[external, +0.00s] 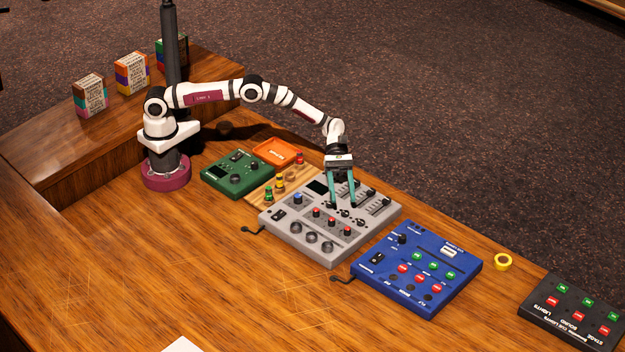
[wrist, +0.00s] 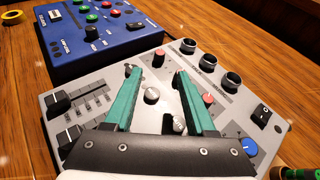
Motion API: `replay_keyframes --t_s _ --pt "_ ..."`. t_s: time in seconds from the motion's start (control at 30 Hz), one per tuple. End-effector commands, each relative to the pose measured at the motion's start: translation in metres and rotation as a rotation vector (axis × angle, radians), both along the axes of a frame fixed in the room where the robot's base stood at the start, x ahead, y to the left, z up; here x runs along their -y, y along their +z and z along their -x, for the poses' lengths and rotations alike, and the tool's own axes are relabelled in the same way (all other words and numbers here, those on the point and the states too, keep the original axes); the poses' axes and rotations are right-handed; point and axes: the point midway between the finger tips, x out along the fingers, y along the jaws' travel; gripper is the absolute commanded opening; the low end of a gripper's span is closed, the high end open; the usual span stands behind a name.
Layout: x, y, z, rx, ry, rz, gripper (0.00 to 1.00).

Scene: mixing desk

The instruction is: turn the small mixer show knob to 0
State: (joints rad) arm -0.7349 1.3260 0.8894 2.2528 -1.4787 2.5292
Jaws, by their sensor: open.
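The small grey mixer (external: 270,225) lies flat on the wooden desk under my gripper (external: 344,204). It also fills much of the wrist view (wrist: 232,104), with red, blue and silver knobs, black round dials and sliders. My gripper points down over the panel, its two green fingers apart and nothing held between them. Whether the fingers touch the panel is unclear.
A blue panel (external: 372,288) lies close to the mixer, with a yellow ring (external: 503,261) and a black panel (external: 552,320) farther right. A green box (external: 225,182), an orange tray (external: 274,153) and a wooden strip with coloured pegs stand left of the mixer. The front-left desk is mostly clear.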

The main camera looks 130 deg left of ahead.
Motion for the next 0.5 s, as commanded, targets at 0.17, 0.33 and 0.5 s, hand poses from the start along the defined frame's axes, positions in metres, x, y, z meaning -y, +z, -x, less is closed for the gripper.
replay_keyframes --t_s 0.17,0.33,0.5 --pt "0.029 -0.018 -0.032 0.001 -0.003 -0.001 0.56" --pt "0.049 -0.031 -0.055 0.002 -0.002 -0.003 0.56" --pt "0.058 -0.037 -0.067 0.001 0.0 -0.003 0.56"
